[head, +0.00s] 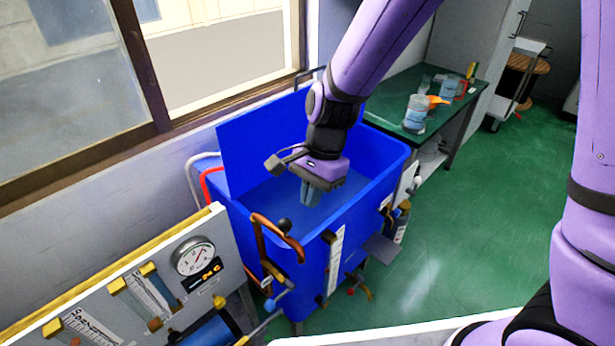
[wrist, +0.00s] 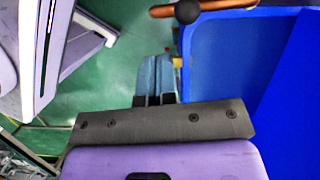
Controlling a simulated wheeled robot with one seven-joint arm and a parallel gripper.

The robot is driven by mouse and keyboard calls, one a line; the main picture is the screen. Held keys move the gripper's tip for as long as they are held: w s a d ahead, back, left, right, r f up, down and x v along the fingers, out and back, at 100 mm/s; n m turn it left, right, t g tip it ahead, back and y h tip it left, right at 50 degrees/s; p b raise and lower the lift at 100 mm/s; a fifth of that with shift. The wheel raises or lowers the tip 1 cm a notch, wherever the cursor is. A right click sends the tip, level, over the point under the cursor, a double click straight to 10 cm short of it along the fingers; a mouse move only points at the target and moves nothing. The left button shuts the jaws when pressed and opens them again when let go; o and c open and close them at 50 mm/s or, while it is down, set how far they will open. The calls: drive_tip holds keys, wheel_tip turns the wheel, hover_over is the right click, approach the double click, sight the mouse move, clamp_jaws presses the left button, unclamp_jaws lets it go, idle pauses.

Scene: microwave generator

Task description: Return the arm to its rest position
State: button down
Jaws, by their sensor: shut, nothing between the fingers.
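My gripper (head: 311,192) hangs at the end of my purple arm, over the open blue tank, pointing down in the head view. Its fingers are together and hold nothing. In the wrist view my gripper (wrist: 157,75) shows its two grey-blue fingers side by side, left of the blue tank's edge in that picture. My arm reaches from the top of the head view down to the tank. No object of the task other than the arm shows.
The blue tank (head: 375,196) has copper pipes with a black knob (head: 284,225) on its front. A gauge panel (head: 194,257) stands at lower left, and a window is behind. A green bench (head: 457,107) with beakers is at the back right.

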drive_tip(key=shift+r, duration=0.1)
drive_tip(key=s+d+r+n+t, duration=0.2)
drive_tip(key=d+r+n+t, duration=0.2)
drive_tip(key=d+r, duration=1)
drive_tip(key=s+d+r+n+t+h, duration=0.2)
drive_tip(key=s+d+r+n, duration=0.3)
drive_tip(key=s+d+r, duration=0.5)
drive_tip(key=shift+s+d+r+t, duration=0.2)
drive_tip(key=shift+s+d+t, duration=0.35)
drive_tip(key=shift+d+t, duration=0.25)
drive_tip(key=shift+w, duration=0.1)
